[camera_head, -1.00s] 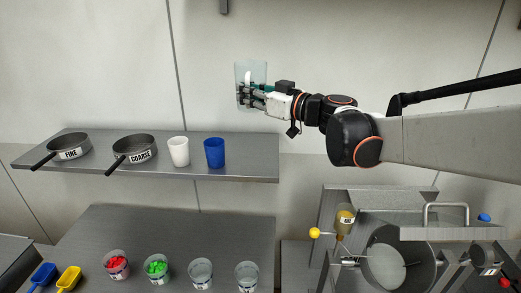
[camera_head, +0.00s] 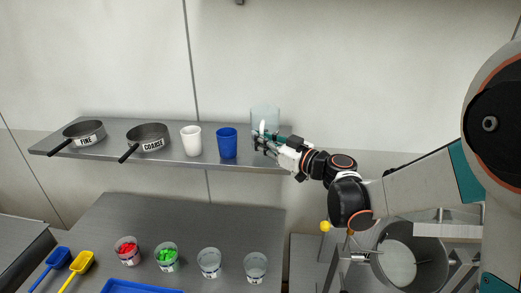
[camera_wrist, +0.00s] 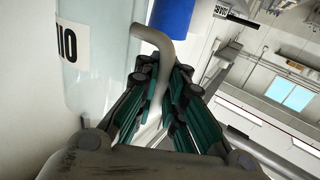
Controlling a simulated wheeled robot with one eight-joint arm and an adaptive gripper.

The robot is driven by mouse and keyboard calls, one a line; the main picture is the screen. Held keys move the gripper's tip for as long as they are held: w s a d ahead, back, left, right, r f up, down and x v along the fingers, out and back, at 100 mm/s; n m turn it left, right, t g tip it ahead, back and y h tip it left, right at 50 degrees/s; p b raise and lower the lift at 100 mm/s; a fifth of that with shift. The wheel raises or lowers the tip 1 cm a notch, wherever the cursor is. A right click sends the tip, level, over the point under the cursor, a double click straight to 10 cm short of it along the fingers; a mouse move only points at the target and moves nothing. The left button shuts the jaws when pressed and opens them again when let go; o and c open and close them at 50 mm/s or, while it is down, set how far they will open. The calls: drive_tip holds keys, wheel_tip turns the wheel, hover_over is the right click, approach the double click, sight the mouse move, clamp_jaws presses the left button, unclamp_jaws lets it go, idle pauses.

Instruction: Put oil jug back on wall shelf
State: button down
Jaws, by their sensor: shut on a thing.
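The oil jug (camera_head: 265,116) is a clear, pale container. In the wrist view the jug (camera_wrist: 97,60) fills the left side, with part of its black-on-white label showing. My gripper (camera_head: 268,144) is shut on the jug's pale handle (camera_wrist: 152,38). The jug looks upright at the right end of the grey wall shelf (camera_head: 105,151), right of the blue cup (camera_head: 227,143). My fingers hide its lower part, so I cannot tell whether its base touches the shelf. The blue cup (camera_wrist: 172,14) also shows at the top of the wrist view.
On the shelf stand a FINE pan (camera_head: 84,133), a COARSE pan (camera_head: 148,138) and a white cup (camera_head: 191,140). Below is a counter (camera_head: 170,222) with several clear cups, two holding red and green pieces, and scoops. A round metal machine (camera_head: 415,254) stands lower right.

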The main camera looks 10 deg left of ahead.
drive_tip(key=shift+f, duration=1.6)
drive_tip(key=shift+f, duration=0.15)
drive_tip(key=c, duration=1.7)
unclamp_jaws()
